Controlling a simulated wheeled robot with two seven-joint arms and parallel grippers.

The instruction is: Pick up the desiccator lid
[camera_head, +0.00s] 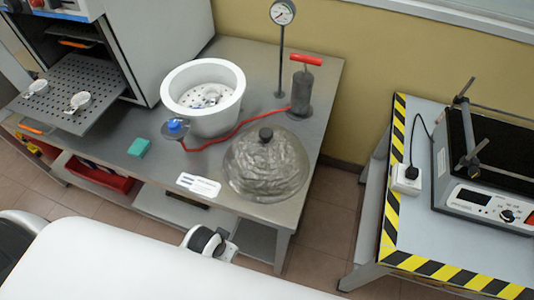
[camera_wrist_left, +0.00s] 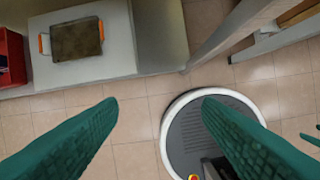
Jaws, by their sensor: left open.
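The desiccator lid (camera_head: 265,172) is a clear glass dome with a black knob on top. It rests on the grey table, near its front right corner in the head view. The white desiccator bowl (camera_head: 180,92) stands open behind it to the left, with a perforated plate inside. My left gripper (camera_wrist_left: 158,102) shows in the left wrist view as two green fingers, apart with nothing between them. It points down toward the tiled floor, and the lid is not in that view. My right gripper is in neither view.
A red-handled pump (camera_head: 301,90) and a gauge on a stand (camera_head: 281,50) are behind the lid. A red hose crosses the table to a blue-topped valve (camera_head: 175,128). A label card (camera_head: 198,185) lies left of the lid. An open oven with its shelf (camera_head: 75,85) stands far left.

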